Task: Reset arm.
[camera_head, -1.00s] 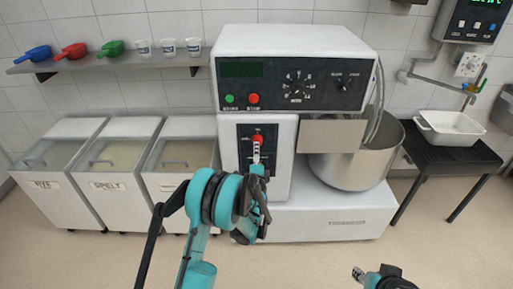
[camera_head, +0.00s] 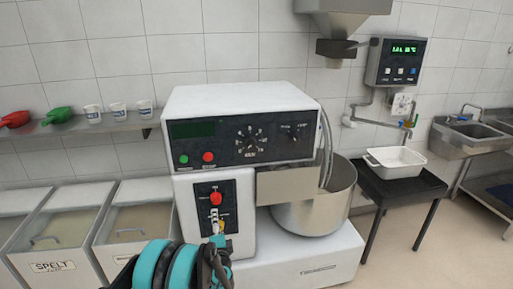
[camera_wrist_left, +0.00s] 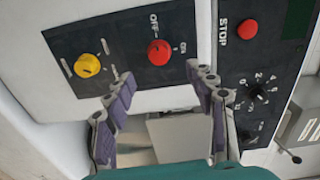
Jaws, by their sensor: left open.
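My left arm comes in from the bottom of the head view, and my left gripper (camera_head: 217,222) is in front of the lower black panel of the white mixer (camera_head: 240,100), just below its red knob (camera_head: 215,198). In the left wrist view the gripper (camera_wrist_left: 160,88) has its purple-padded fingers wide apart with nothing between them. Beyond the fingers is the red off/on knob (camera_wrist_left: 160,52), with a yellow knob (camera_wrist_left: 87,66) to its left. The fingers appear apart from both knobs. My right gripper is not in view.
The steel mixer bowl (camera_head: 318,205) is right of the panel. A black table (camera_head: 408,190) with a white tray (camera_head: 395,162) stands further right, before a sink (camera_head: 470,130). Lidded bins (camera_head: 132,225) stand left. A wall shelf (camera_head: 80,128) holds scoops and cups.

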